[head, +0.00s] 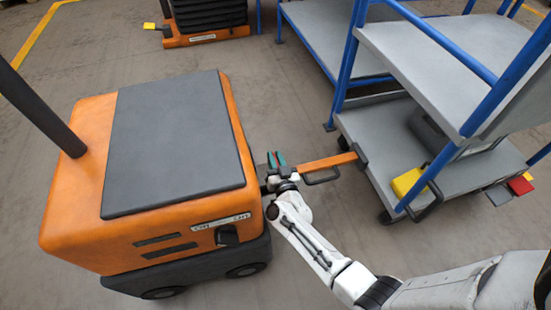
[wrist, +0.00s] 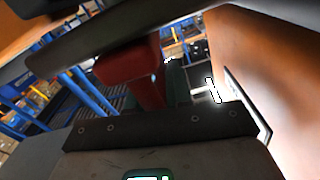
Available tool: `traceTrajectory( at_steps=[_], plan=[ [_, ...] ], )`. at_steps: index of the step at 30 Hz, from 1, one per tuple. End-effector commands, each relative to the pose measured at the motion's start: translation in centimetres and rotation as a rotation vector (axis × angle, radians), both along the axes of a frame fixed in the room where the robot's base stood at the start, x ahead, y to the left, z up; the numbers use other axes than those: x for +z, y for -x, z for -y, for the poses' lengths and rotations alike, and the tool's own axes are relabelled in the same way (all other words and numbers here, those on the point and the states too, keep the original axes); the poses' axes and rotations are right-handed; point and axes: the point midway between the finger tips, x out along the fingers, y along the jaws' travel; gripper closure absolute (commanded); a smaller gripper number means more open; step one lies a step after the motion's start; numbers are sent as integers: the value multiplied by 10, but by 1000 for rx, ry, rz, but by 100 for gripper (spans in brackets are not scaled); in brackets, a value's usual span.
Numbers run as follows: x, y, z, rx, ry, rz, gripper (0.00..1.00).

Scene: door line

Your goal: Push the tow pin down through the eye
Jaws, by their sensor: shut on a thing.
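My gripper (head: 277,160) is at the front of the orange tug (head: 75,195), close to its hitch, and is shut on the tow pin. The pin's red part (wrist: 128,74) shows in the wrist view, with a green pad (wrist: 177,85) behind it. The orange drawbar (head: 328,162) runs from the cart to the tug, and its tug-side end lies under or beside my gripper. The eye is hidden by my gripper and wrist, so I cannot tell how deep the pin sits.
The grey cart (head: 385,130) with blue posts stands at the right. A black loop handle (head: 322,178) hangs beside the drawbar. A yellow block (head: 407,184) lies on the cart's lower deck. Another orange machine (head: 208,36) stands at the back. Floor between is clear.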

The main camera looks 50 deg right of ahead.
Motion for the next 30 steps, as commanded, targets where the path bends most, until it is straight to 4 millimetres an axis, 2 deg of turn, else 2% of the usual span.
traceTrajectory(
  at_steps=[1, 6, 7, 13, 23, 30],
  plan=[
    [-4, -3, -6, 16, -11, -7, 100],
    [-6, -2, -7, 18, -12, -9, 100],
    [-6, -2, -7, 17, -13, -9, 78],
    [-5, -1, -6, 14, -11, -9, 60],
    [-3, 5, -7, 9, -8, -8, 60],
    [-1, 38, -30, 11, -7, -11, 60]
  ],
)
